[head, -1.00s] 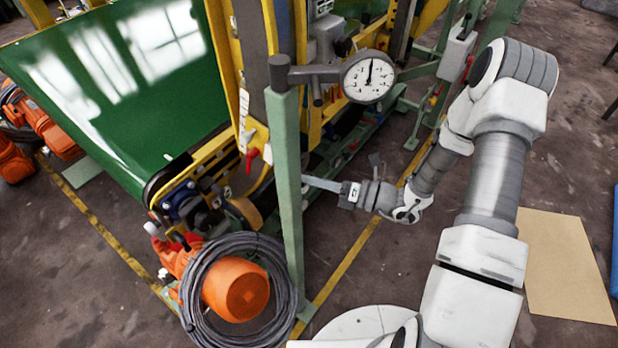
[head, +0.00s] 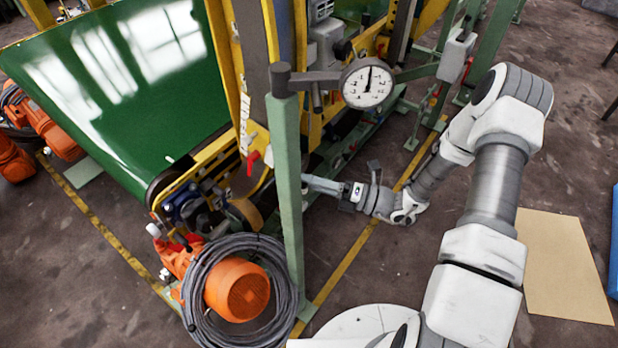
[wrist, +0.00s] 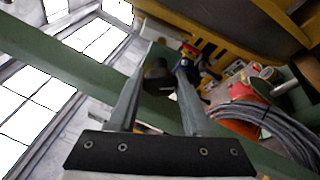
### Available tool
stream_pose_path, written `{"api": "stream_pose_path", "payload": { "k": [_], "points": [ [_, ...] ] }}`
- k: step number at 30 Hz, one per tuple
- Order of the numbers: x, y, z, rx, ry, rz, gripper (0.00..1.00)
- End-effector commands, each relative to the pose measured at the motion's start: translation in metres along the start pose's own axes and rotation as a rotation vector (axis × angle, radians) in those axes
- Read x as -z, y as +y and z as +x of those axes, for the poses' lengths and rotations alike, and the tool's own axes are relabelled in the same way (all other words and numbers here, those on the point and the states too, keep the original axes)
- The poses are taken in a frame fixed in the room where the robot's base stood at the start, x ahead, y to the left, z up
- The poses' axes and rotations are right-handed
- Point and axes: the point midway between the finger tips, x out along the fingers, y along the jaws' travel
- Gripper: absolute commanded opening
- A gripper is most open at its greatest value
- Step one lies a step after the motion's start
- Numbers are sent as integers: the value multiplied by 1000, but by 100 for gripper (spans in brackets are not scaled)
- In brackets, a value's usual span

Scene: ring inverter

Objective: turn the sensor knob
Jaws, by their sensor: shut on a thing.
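The sensor knob (wrist: 157,75) shows in the wrist view as a small dark round part against a green post. It sits between the two fingers of my gripper (wrist: 165,68), near their tips. My gripper is shut on it. In the head view my gripper (head: 308,184) reaches left to the green post (head: 289,185), with its fingertips at the post's right side. The knob is hidden in the head view, so its turn angle cannot be read there.
A round white dial gauge (head: 368,83) hangs on a grey arm above my gripper. An orange motor (head: 238,289) with coiled grey cable (head: 196,300) stands below left of the post. A green conveyor belt (head: 110,90) lies behind. The floor to the right is mostly open.

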Motion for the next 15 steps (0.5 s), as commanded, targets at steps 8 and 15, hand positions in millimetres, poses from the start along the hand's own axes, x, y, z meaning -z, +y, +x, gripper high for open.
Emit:
{"api": "stream_pose_path", "payload": {
  "k": [8,15],
  "points": [
    [-1,0,-1,-39,-1,97,0],
    [0,-1,-1,-39,-1,96,0]
  ]
}}
